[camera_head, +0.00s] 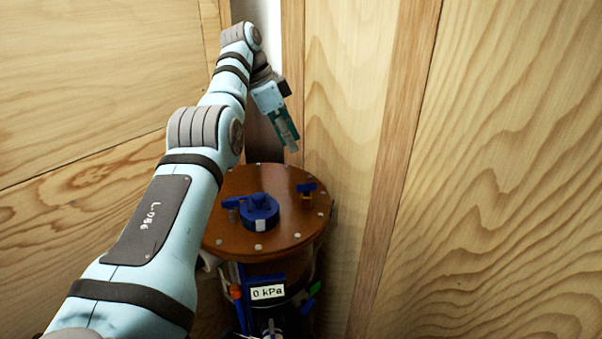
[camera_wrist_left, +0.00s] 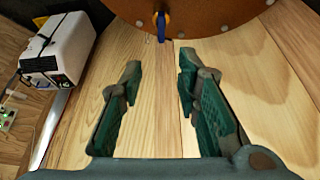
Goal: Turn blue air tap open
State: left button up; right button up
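The blue air tap (camera_head: 306,189) is a small blue handle on a brass-coloured fitting, near the right side of the round brown lid (camera_head: 235,181). In the left wrist view the blue tap (camera_wrist_left: 162,26) shows at the top, ahead of the fingertips and apart from them. My left gripper (camera_head: 291,148) hangs above and behind the lid, tilted down. Its two green fingers are spread and empty in the left wrist view (camera_wrist_left: 158,72). The tap's exact setting is too small to tell. My right gripper is in neither view.
A larger blue fitting (camera_head: 260,213) stands left of the tap on the lid. A "0 kPa" display (camera_head: 268,292) is on the vessel's front. Wooden walls (camera_head: 510,150) stand close behind and right. A white box (camera_wrist_left: 60,48) shows at left in the wrist view.

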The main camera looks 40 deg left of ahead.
aim_at(312, 183)
pick_arm(q)
jog(key=x, duration=1.2)
jog(key=shift+w+f, duration=0.2)
jog(key=shift+f, duration=0.2)
jog(key=shift+d+f, duration=0.1)
jog(key=shift+f, duration=0.2)
jog(key=shift+w, duration=0.1)
grip_shut()
